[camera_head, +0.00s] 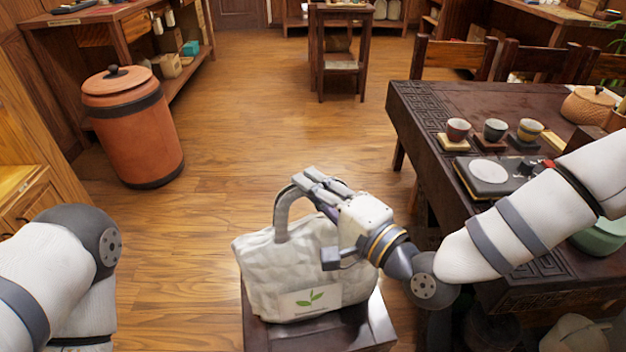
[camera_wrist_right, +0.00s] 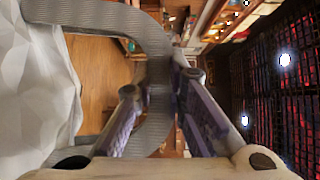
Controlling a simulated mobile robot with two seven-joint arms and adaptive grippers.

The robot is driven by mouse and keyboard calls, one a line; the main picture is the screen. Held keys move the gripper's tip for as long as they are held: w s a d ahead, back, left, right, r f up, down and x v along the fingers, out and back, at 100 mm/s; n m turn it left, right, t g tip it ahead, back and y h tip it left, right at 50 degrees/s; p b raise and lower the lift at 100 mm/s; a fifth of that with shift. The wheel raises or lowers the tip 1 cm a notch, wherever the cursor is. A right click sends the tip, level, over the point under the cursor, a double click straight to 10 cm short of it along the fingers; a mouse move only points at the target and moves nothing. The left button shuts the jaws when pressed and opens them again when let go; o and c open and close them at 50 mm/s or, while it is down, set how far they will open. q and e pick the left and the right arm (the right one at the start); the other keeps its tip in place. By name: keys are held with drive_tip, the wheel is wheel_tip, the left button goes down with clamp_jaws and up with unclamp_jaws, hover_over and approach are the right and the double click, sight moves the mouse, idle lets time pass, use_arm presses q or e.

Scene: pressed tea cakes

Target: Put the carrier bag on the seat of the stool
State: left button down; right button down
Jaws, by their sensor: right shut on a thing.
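The carrier bag (camera_head: 290,270) is off-white with a green leaf print and a grey looped handle (camera_head: 284,208). It stands upright over the dark wooden seat of the stool (camera_head: 355,332). Its base appears to rest on the seat, but I cannot tell for sure that they touch. My right gripper (camera_head: 312,184) is shut on the handle, above and right of the bag. In the right wrist view the handle passes between the fingers (camera_wrist_right: 158,75), with the bag's side (camera_wrist_right: 35,95) at the left. My left gripper is out of view; only part of that arm shows.
A dark carved table (camera_head: 420,110) stands close on the right, with several cups and a tray. A clay jar with a lid (camera_head: 133,140) stands at the left. Chairs (camera_head: 452,55) line the table's far side. The wooden floor (camera_head: 270,110) beyond the stool is clear.

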drive_tip(key=shift+r, duration=0.15)
drive_tip(key=c, duration=1.6)
unclamp_jaws()
drive_tip(key=shift+f, duration=0.2)
drive_tip(key=shift+c, duration=0.2)
